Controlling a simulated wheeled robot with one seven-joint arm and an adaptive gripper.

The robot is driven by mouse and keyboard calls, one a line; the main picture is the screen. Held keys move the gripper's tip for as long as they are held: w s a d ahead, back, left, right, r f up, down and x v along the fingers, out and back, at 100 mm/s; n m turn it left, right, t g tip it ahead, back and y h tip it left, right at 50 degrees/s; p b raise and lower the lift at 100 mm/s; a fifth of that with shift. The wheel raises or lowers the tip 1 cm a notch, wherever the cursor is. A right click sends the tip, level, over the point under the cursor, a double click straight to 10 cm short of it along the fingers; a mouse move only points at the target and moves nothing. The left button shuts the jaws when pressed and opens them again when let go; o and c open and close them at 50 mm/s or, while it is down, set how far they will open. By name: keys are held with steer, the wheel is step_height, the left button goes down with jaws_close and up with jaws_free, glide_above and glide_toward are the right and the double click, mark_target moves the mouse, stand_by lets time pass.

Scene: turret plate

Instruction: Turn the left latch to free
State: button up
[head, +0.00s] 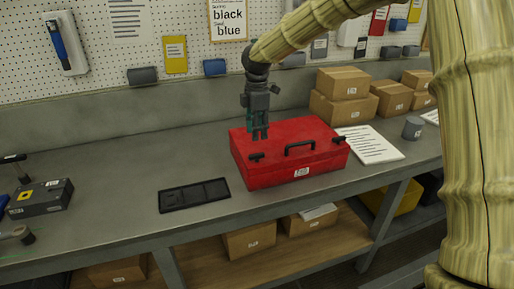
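A red toolbox (265,176) sits closed on the grey workbench, with a black carry handle (300,147) at the front of its lid. The left latch (257,157) is a small black piece near the lid's front left edge. A similar right latch (338,139) is near the right end. Whether either latch is turned is too small to tell. My gripper (260,136) points down over the left part of the lid, behind the left latch in the picture. I cannot tell its height above the lid or whether its fingers are apart.
A flat black tray (194,195) lies left of the toolbox on the workbench (120,185). Cardboard boxes (342,108), a white sheet (371,144) and a grey cylinder (412,127) are to the right. A dark box (40,199) stands at far left. The bench between it and the tray is clear.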

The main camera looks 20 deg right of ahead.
mark_target(257, 155)
step_height(257, 155, down, 9)
steer(key=shift+w+r+p, duration=0.1)
steer(key=shift+p, duration=1.1)
steer(key=shift+c, duration=0.2)
jaws_close()
